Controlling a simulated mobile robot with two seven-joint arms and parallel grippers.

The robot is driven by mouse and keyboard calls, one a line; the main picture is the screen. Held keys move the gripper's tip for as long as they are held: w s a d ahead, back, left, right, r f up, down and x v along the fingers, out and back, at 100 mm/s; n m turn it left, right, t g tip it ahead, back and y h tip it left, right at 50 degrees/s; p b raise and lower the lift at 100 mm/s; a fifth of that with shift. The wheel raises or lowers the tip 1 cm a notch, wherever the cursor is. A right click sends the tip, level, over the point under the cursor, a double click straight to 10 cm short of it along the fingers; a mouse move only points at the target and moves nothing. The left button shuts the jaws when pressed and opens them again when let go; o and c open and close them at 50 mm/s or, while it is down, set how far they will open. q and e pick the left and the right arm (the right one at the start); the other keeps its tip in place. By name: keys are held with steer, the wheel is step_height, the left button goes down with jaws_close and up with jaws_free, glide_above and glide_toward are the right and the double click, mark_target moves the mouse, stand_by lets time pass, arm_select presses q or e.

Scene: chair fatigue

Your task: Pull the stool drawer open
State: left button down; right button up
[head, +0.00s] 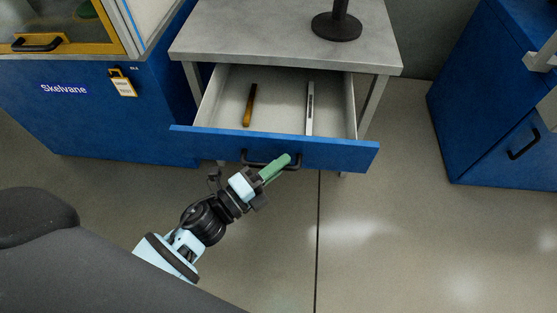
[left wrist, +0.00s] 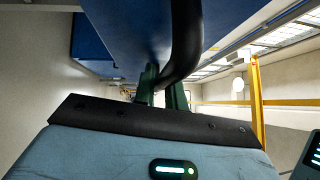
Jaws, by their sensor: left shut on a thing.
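The drawer (head: 340,154) has a blue front and a pale grey inside, and it stands pulled out from under a grey top (head: 270,35). Its black bar handle (head: 256,162) is on the front. My left gripper (head: 277,166) has green fingers and is at the handle's right part, shut on it. In the left wrist view the black handle (left wrist: 185,40) runs down between the green fingers (left wrist: 163,88). The right gripper is not in view.
A brown stick (head: 250,105) and a silver-grey bar (head: 310,108) lie in the drawer. A black round base (head: 337,27) stands on the top. Blue cabinets stand at left (head: 110,120) and right (head: 480,100). A dark grey rounded shape (head: 100,260) fills the lower left. The floor at lower right is clear.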

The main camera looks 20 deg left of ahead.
arm_select(q)
steer(key=c, duration=1.5)
jaws_free()
steer(key=shift+o, duration=0.2)
steer(key=shift+s, duration=0.1)
steer(key=v, duration=0.7)
steer(key=shift+s+a+p, duration=0.25)
steer(key=shift+s+p, duration=0.05)
steer(key=shift+p, duration=0.05)
